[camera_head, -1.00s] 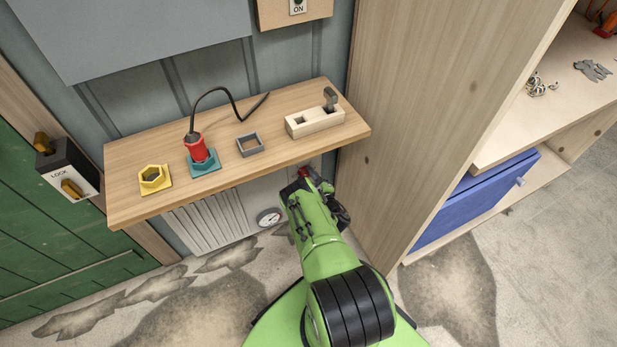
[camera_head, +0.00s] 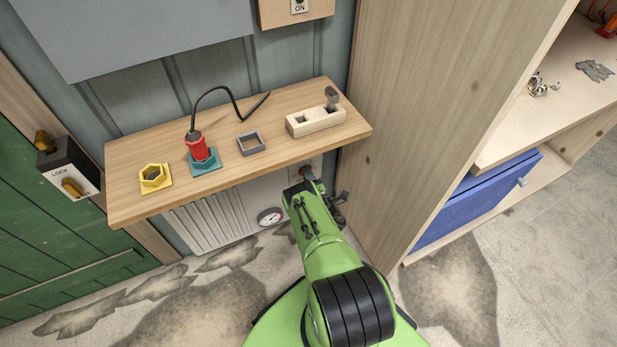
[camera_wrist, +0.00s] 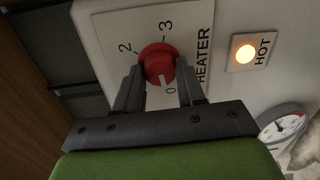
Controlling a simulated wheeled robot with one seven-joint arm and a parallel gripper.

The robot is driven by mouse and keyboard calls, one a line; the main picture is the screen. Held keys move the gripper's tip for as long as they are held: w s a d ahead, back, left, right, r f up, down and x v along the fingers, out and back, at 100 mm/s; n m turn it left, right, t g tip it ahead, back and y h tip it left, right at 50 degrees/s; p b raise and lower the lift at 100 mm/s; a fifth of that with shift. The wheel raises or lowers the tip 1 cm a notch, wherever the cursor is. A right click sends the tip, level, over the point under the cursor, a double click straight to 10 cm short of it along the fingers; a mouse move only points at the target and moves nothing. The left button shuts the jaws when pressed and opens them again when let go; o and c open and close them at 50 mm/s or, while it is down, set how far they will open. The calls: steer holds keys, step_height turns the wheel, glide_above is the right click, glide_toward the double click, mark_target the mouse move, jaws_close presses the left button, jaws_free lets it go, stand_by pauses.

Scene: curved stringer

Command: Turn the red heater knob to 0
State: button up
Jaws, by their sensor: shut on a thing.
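The red heater knob (camera_wrist: 158,64) sits on a white panel (camera_wrist: 112,40) marked HEATER, with 0, 2 and 3 visible around it. A pale mark on the knob's lower part points down towards the 0 label, close to it in the wrist view. My gripper (camera_wrist: 159,77) is shut on the knob, with one dark finger on each side. The left finger may hide another number. In the head view, my gripper (camera_head: 308,178) reaches the panel under the shelf, and the knob is mostly hidden there.
An orange HOT lamp (camera_wrist: 245,54) glows on the panel beside a round gauge (camera_wrist: 284,126). A wooden shelf (camera_head: 280,164) with several items overhangs the heater (camera_head: 207,222). A tall wooden cabinet side (camera_head: 395,130) stands close to my arm's right.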

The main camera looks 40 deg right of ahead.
steer(key=shift+f+n, duration=0.1)
steer(key=shift+n, duration=0.4)
stand_by(0.3)
steer(key=o, duration=1.1)
steer(key=shift+c, duration=0.2)
